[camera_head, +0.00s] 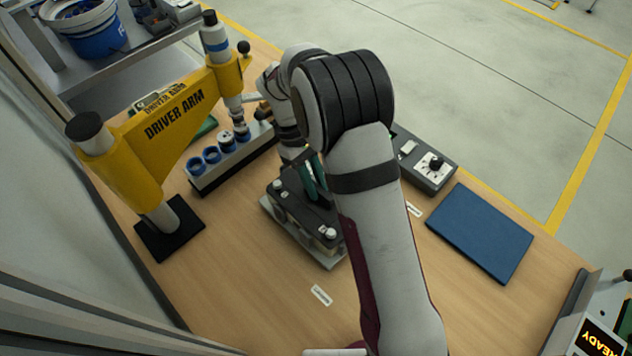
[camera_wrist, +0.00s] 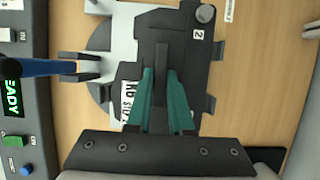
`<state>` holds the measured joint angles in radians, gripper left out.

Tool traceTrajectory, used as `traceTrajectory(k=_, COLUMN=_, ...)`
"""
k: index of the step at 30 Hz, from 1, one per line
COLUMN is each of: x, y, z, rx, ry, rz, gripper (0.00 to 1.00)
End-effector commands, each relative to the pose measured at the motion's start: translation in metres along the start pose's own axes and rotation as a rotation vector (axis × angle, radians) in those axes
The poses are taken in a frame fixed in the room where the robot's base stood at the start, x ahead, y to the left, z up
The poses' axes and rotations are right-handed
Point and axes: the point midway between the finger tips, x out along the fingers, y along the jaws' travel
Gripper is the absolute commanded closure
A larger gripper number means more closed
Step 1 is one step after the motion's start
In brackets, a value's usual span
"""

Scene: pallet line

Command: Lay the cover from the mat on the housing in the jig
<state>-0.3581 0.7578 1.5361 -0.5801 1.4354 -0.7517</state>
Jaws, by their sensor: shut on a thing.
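My gripper (camera_head: 308,176) has teal fingers that reach down over the jig. It is shut on the raised rib of the dark grey cover (camera_head: 290,199). The wrist view shows the fingers (camera_wrist: 161,85) on either side of that rib, with the cover (camera_wrist: 187,52) under them. The jig (camera_head: 331,262) is a light grey base on the table, with corner knobs. The housing is mostly hidden under the cover; I cannot tell whether the two touch. In the wrist view a light grey part of the jig (camera_wrist: 123,45) shows beside the cover. The blue mat (camera_head: 480,232) is empty.
A yellow driver arm (camera_head: 170,125) stands on a post at the left. A rack (camera_head: 232,158) with blue-ringed sockets stands behind the jig. A control box with a dial (camera_head: 428,162) is at the right. A blue-handled clamp (camera_wrist: 45,67) reaches in at the cover's left.

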Motion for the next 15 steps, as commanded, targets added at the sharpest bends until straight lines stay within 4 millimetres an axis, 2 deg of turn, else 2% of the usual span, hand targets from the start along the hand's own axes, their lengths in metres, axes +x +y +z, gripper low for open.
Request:
traceTrajectory(k=6, x=0.0012, y=0.0002, z=-0.0004, rx=0.0, ry=0.0, rz=0.0, gripper=1.0)
traceTrajectory(k=7, x=0.0016, y=0.0002, z=-0.0006, rx=0.0, ry=0.0, rz=0.0, gripper=0.79)
traceTrajectory(k=9, x=0.0013, y=0.0002, z=-0.0005, rx=0.0, ry=0.0, rz=0.0, gripper=0.66)
traceTrajectory(k=12, x=0.0012, y=0.0002, z=-0.0004, rx=0.0, ry=0.0, rz=0.0, gripper=0.51)
traceTrajectory(k=15, x=0.0012, y=0.0003, z=-0.0004, rx=0.0, ry=0.0, rz=0.0, gripper=0.51)
